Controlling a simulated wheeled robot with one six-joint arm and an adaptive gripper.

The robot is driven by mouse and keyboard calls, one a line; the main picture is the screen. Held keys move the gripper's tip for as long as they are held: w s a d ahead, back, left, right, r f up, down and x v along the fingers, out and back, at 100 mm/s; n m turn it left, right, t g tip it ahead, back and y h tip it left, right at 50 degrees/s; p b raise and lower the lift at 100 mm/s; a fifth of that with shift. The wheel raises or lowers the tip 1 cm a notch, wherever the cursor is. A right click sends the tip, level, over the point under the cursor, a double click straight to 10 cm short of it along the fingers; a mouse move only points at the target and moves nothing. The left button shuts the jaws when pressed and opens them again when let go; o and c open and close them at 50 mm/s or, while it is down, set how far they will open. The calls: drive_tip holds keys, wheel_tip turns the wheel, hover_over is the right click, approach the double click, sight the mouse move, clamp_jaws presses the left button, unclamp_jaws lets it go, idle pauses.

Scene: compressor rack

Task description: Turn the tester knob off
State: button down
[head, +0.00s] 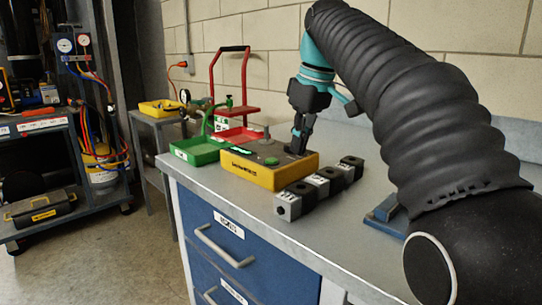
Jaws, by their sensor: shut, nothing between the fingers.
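The tester is a yellow box (268,178) with a dark top panel, standing on the grey bench top in the head view. A green round part (271,161) and a small upright grey part (266,133) show on its panel. I cannot tell which part is the knob, and the panel's right end is partly hidden by my gripper. My gripper (295,151) points down over that right end, its fingers shut and empty. Its tips are at or just above the panel; contact is too small to tell.
Several grey-black blocks (290,205) stand in a row right of the tester. A green tray (197,151) and a red-framed stand (240,136) are behind and left. A blue part (384,212) lies under my arm. The front bench strip is clear.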

drive_tip(key=shift+w+d+r+p, duration=0.1)
drive_tip(key=shift+w+d+p, duration=0.3)
drive_tip(key=shift+p, duration=0.8)
drive_tip(key=shift+w+d+p, duration=0.4)
drive_tip(key=shift+w+p, duration=0.05)
drive_tip(key=shift+p, duration=0.35)
idle(0.4)
drive_tip(key=shift+s+d, duration=0.15)
drive_tip(key=shift+d, duration=0.2)
drive_tip(key=shift+r, duration=2.9)
